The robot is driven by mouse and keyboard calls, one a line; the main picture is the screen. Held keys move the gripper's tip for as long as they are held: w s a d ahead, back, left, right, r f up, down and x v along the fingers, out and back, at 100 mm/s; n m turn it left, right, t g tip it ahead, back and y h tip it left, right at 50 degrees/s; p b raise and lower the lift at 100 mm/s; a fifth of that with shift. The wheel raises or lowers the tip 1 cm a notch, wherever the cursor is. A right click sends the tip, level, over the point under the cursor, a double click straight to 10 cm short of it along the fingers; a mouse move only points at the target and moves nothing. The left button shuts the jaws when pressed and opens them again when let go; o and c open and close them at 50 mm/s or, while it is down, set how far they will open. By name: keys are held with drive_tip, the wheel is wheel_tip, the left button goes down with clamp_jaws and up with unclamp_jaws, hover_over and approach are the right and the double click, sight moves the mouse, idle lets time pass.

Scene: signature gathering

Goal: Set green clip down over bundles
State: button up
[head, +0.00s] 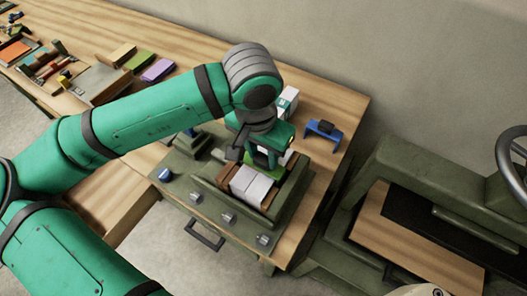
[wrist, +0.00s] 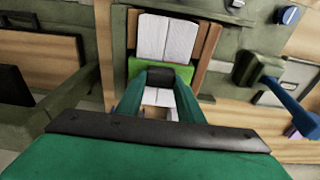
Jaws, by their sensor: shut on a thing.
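The green clip (wrist: 190,72) is in my gripper (wrist: 160,78), which is shut on it. In the wrist view the clip lies across the white paper bundles (wrist: 167,36), over their near part. In the head view the clip (head: 263,171) shows as a bright green strip just below my gripper (head: 264,158). The bundles (head: 251,187) sit side by side between brown wooden side pieces in a dark green press-like frame (head: 221,187). I cannot tell whether the clip touches the paper.
A blue clamp-like piece (head: 323,129) stands on the bench to the right, and a white box (head: 288,101) is behind my gripper. A blue knob (head: 165,174) is on the frame's left. Purple (head: 158,70) and green (head: 139,61) blocks lie at the back left.

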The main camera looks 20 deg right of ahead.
drive_tip(key=shift+f, duration=0.2)
drive_tip(key=o, duration=1.2)
drive_tip(key=shift+c, duration=0.2)
drive_tip(key=shift+r, duration=0.15)
wheel_tip(320, 180, up, 10)
drive_tip(key=a, duration=0.1)
drive_tip(key=shift+s+r, duration=0.25)
drive_tip(key=shift+s, duration=0.15)
